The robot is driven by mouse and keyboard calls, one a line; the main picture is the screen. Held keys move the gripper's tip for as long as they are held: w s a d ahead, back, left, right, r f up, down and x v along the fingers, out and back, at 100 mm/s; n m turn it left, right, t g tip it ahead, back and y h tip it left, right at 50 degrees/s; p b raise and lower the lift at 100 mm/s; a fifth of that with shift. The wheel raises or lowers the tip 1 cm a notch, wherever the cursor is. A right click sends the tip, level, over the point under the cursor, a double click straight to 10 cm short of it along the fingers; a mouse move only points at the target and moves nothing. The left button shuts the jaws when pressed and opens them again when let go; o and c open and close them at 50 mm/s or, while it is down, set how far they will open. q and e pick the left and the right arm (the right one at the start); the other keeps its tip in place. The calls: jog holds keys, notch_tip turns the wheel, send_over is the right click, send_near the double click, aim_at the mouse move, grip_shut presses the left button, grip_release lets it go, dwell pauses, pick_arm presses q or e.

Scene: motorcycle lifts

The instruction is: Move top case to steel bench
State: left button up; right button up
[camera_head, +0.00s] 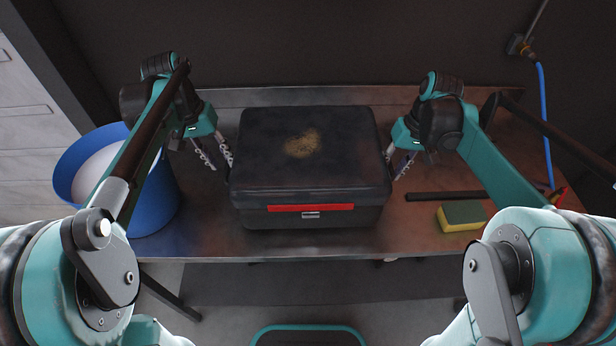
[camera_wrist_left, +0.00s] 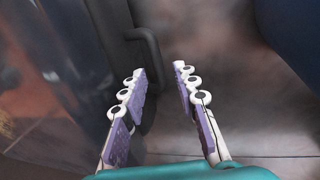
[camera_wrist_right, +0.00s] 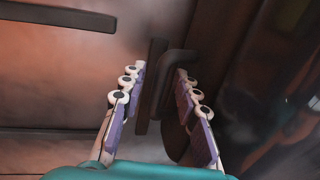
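The top case (camera_head: 310,165) is a dark box with a red strip and a latch on its front and a tan dusty patch on its lid. It rests on the steel bench (camera_head: 200,240). My left gripper (camera_head: 220,168) is open at the case's left side, and a dark side handle (camera_wrist_left: 148,60) shows just beyond its fingers in the left wrist view. My right gripper (camera_head: 398,172) is open at the case's right side, with another dark handle (camera_wrist_right: 170,75) between and beyond its fingertips in the right wrist view. Neither gripper visibly grips a handle.
A blue bucket (camera_head: 160,200) stands at the bench's left end. A yellow and green sponge (camera_head: 461,216) and a dark bar (camera_head: 445,196) lie right of the case. A blue hose (camera_head: 545,120) hangs at the right. A dark wall (camera_head: 300,45) stands behind.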

notch_tip(320, 180, up, 12)
jog(key=d, duration=0.2)
jog(key=shift+d+f, duration=0.15)
jog(key=shift+d, duration=0.05)
dwell(0.5)
